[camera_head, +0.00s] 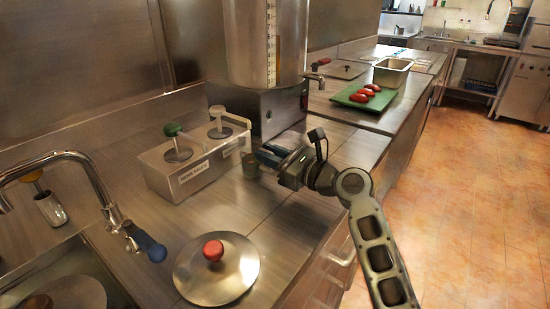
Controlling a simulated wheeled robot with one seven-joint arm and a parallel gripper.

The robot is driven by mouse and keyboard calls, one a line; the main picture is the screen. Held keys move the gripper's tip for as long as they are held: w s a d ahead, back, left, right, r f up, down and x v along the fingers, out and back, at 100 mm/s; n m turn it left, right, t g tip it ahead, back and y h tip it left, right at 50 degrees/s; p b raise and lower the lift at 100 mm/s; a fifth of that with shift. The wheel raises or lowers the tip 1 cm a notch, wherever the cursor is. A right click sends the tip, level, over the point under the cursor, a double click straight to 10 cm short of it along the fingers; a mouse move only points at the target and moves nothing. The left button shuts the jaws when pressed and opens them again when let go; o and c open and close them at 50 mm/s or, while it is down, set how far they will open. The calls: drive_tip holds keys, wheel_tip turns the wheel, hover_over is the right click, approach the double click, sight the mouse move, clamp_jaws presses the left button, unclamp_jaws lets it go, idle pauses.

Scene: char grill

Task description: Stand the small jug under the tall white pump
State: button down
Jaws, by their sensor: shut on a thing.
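The small jug (250,166) is a small dark grey-green vessel, upright, just right of the steel pump box (190,168). My gripper (262,157) reaches in from the right and is shut on the jug's side. I cannot tell whether the jug's base touches the counter. The tall white pump (218,115) rises from the right part of the box, left of and above the jug. A green-topped pump (174,131) stands beside it on the left. The white pump's outlet is not clear at this size.
A large steel dispenser (265,45) stands behind the jug on a metal base. A round lid with a red knob (213,251) lies on the front counter. A sink and tap (95,180) are at left. A green board (365,97) with red items is farther back.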

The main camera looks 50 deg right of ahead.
drive_tip(key=shift+f, duration=0.2)
drive_tip(key=c, duration=1)
unclamp_jaws()
drive_tip(key=shift+o, duration=0.2)
drive_tip(key=shift+s, duration=0.15)
drive_tip(key=shift+s+d+p, duration=0.15)
drive_tip(key=shift+s+p, duration=1.05)
drive_tip(key=shift+s, duration=3.7)
